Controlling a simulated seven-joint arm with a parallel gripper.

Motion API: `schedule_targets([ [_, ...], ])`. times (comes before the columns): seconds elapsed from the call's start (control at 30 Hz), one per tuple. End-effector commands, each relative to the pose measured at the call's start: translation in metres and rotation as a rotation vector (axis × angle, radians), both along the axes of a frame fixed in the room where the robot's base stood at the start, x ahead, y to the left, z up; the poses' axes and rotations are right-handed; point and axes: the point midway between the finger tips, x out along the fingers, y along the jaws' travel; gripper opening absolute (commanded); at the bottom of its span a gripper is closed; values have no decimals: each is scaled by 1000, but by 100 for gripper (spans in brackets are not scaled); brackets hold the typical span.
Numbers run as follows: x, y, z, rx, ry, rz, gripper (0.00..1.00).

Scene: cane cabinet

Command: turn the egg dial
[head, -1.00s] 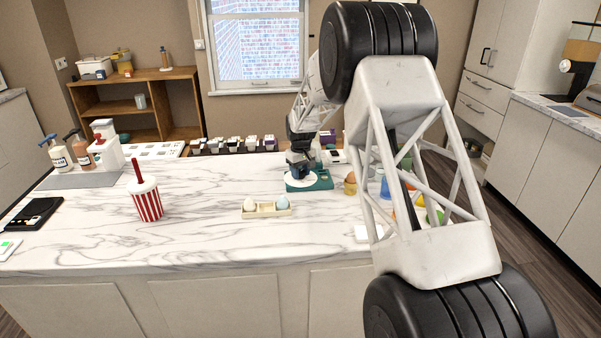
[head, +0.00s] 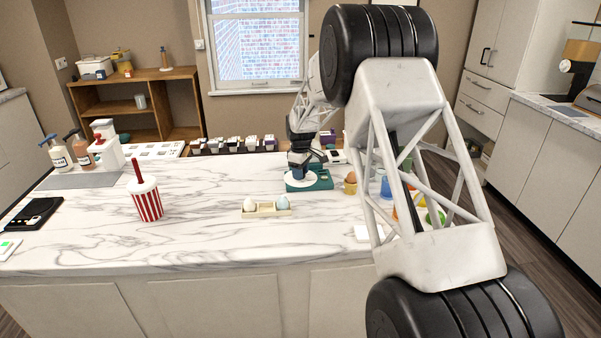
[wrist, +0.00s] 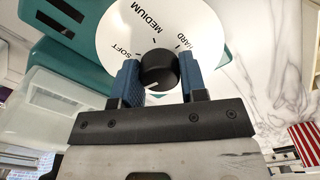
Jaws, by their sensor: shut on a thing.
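The egg dial is a black knob (wrist: 158,70) on a white disc (wrist: 183,27) marked SOFT, MEDIUM and HARD, seen in the wrist view. A pale pointer mark on the knob faces down toward my wrist. My gripper (wrist: 158,80) has its blue fingers on either side of the knob, shut on it. In the head view the disc (head: 299,183) lies on a teal base (head: 322,180) on the counter. My gripper (head: 299,170) is above the disc there, and the knob is hidden behind it.
A tray with two eggs (head: 266,208) lies in front of the teal base. An egg in a cup (head: 350,183) stands to its right. A red-striped cup (head: 147,202) stands to the left on the marble counter (head: 215,185), with bare surface between.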

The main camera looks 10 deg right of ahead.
Motion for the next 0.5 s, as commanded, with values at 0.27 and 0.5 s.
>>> schedule_targets([
  [0.27, 0, 0, 1, 0, 0, -1, 42],
  [0.5, 0, 0, 0, 0, 0, -1, 65],
])
